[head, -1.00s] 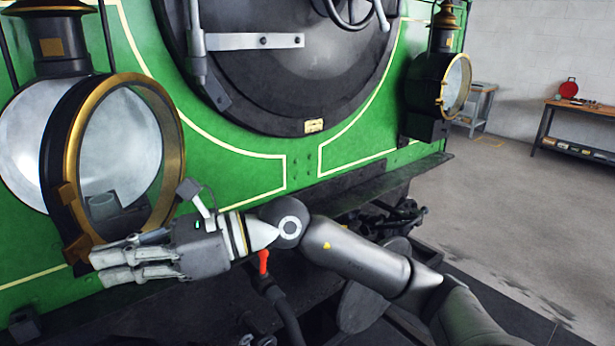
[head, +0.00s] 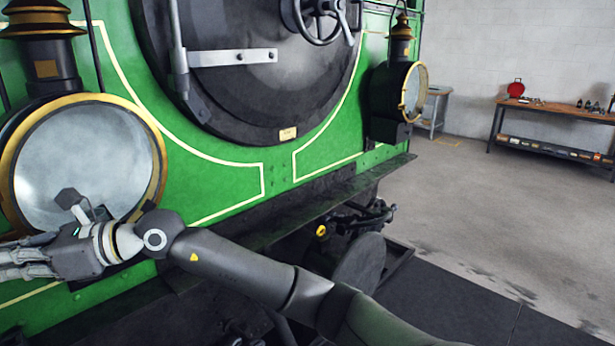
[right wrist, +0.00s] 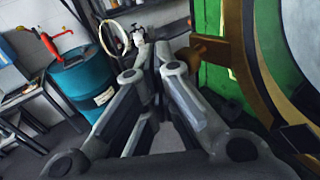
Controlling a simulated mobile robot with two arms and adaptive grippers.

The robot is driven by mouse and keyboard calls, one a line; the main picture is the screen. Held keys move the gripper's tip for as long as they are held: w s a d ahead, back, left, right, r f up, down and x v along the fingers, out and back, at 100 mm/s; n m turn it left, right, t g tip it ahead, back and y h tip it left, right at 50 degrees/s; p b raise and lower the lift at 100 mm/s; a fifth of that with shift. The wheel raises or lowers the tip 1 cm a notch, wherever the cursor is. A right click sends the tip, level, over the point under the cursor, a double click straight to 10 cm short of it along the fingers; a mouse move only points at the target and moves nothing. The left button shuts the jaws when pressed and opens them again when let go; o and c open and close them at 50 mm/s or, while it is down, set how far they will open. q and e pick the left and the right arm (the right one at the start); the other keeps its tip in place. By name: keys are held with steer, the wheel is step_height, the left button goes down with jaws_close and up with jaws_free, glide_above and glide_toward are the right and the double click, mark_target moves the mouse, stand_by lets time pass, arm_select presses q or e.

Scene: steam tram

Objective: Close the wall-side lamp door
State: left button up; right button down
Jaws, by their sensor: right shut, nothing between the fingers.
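The lamp at the left of the head view has a black body with a chimney (head: 45,65). Its round glazed door (head: 158,150) has a gold rim and lies over the lamp's front, flush or nearly so; a small gap cannot be ruled out. My right gripper (head: 6,265) is shut and empty, low in front of the door, its tips at the left picture edge. In the right wrist view its fingers (right wrist: 152,75) point away beside the gold rim (right wrist: 247,65), at right; contact is unclear. My left gripper is not in view.
A second lamp (head: 402,95) stands at the tram front's right end, its glazed front seemingly shut. A dark ledge (head: 320,205) runs below the green front. A workbench (head: 555,112) is by the wall. The right wrist view shows a blue drum (right wrist: 85,88). Open floor lies right.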

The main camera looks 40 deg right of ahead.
steer(key=w+a+m+t+h, duration=0.1)
steer(key=w+a, duration=0.2)
steer(key=w, duration=0.4)
steer(key=shift+w+t, duration=0.2)
steer(key=shift+t, duration=0.2)
stand_by(0.5)
